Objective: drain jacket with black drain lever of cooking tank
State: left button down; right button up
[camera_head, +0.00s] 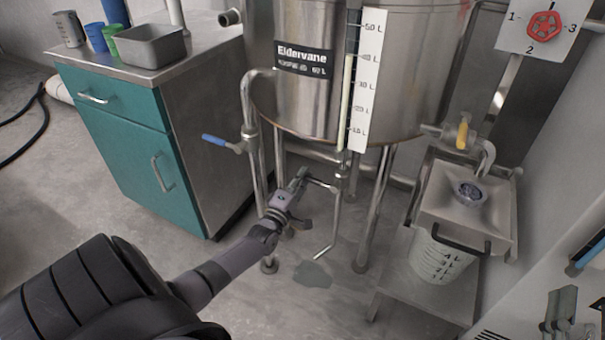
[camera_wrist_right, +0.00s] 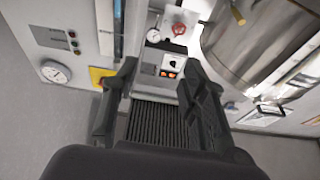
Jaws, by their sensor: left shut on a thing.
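The steel cooking tank (camera_head: 410,75) stands on legs in the head view, with a level gauge on its front. My left gripper (camera_head: 297,184) is under the tank, shut at the inner end of the thin bent drain pipe (camera_head: 333,225). The black drain lever is at that spot, mostly hidden by the fingers; its exact angle cannot be told. The pipe's open end points down over a dark wet patch (camera_head: 312,275) on the floor. My right gripper (camera_wrist_right: 158,88) is open and empty in the right wrist view, away from the tank's drain.
A blue-handled valve (camera_head: 222,143) sits left of the tank, and a yellow-handled valve (camera_head: 462,135) right, above a steel tray (camera_head: 470,212) and bucket (camera_head: 440,262). A red knob (camera_head: 545,25) is on the wall. A teal cabinet (camera_head: 115,155) stands left. Tank legs flank my gripper.

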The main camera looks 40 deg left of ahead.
pick_arm(q)
jog(key=shift+f, duration=0.2)
pick_arm(e)
jog(key=shift+s+r+t+y, duration=0.2)
jog(key=shift+r+t+y, duration=0.1)
jog(key=shift+r, duration=0.35)
pick_arm(q)
jog(key=c, duration=1.6)
grip_release()
jog(key=v, duration=1.2)
